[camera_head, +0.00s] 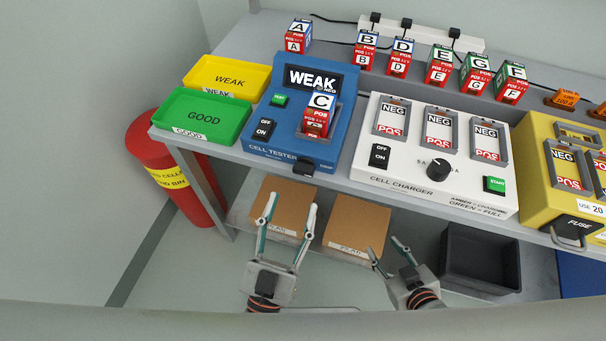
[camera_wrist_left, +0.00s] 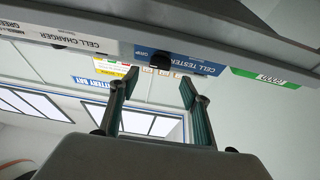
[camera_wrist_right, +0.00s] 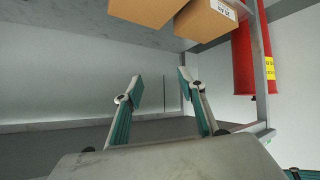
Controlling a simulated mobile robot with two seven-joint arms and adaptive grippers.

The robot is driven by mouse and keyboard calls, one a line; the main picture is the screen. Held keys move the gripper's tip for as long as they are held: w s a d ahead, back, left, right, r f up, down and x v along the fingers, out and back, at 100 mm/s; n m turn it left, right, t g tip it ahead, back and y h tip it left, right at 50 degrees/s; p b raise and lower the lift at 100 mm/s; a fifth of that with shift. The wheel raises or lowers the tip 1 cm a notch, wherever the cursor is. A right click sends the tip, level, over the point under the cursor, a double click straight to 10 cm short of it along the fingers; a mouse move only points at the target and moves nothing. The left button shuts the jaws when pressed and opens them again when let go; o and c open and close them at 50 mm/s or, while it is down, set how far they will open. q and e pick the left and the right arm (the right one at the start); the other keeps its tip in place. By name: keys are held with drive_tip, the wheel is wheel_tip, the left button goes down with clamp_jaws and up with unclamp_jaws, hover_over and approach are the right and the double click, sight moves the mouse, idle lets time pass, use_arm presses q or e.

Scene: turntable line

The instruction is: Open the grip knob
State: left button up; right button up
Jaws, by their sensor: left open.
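The grip knob (camera_head: 304,166) is a small dark knob on the lower front face of the blue cell tester (camera_head: 262,140). It also shows in the left wrist view (camera_wrist_left: 160,61), beside a label that reads GRIP. The tester's screen reads WEAK, and cell C (camera_head: 319,112) stands in its bay. My left gripper (camera_head: 290,207) is open and empty, in front of and below the knob, apart from it. In the left wrist view the knob lies ahead, between the spread fingertips (camera_wrist_left: 159,84). My right gripper (camera_head: 385,247) is open and empty, lower and to the right.
The table's front edge runs below the tester and the white cell charger (camera_head: 430,185). Cardboard boxes (camera_head: 355,225) and a dark bin (camera_head: 480,262) sit on the lower shelf. Green (camera_head: 203,117) and yellow (camera_head: 228,77) trays lie left of the tester. A red bin (camera_head: 160,155) stands left.

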sight(302, 174)
use_arm(q)
drive_tip(key=x, duration=0.7)
drive_tip(key=c, duration=1.1)
